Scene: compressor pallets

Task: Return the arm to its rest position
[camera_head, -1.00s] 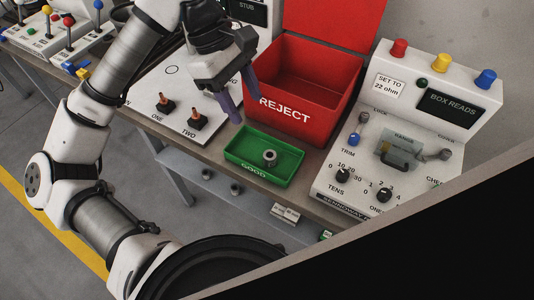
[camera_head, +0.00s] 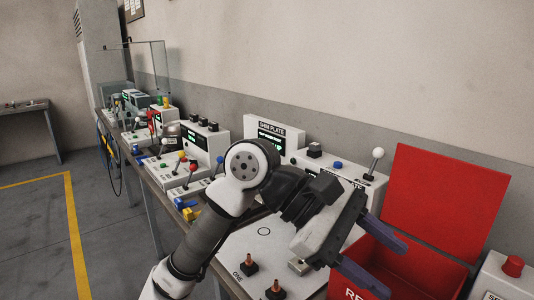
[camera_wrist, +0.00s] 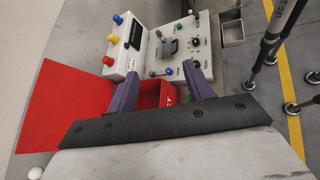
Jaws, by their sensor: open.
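My gripper (camera_head: 378,262) is open and empty in the head view, with its two purple fingers apart. It is up in the air, in front of the red REJECT bin (camera_head: 408,262) and its raised red lid (camera_head: 445,207). My white and grey arm is bent, with its elbow joint high over the bench. In the wrist view my gripper (camera_wrist: 163,92) has nothing between its fingers. Part of the red bin (camera_wrist: 150,93) shows beyond the fingers, with its lid (camera_wrist: 70,105) at the left.
A control box (camera_wrist: 180,50) with knobs and coloured buttons stands beside the bin. A white board (camera_head: 245,262) with two orange-tipped switches lies below my arm. Lever boxes (camera_head: 185,170) line the bench to the left. The floor left of the bench is open.

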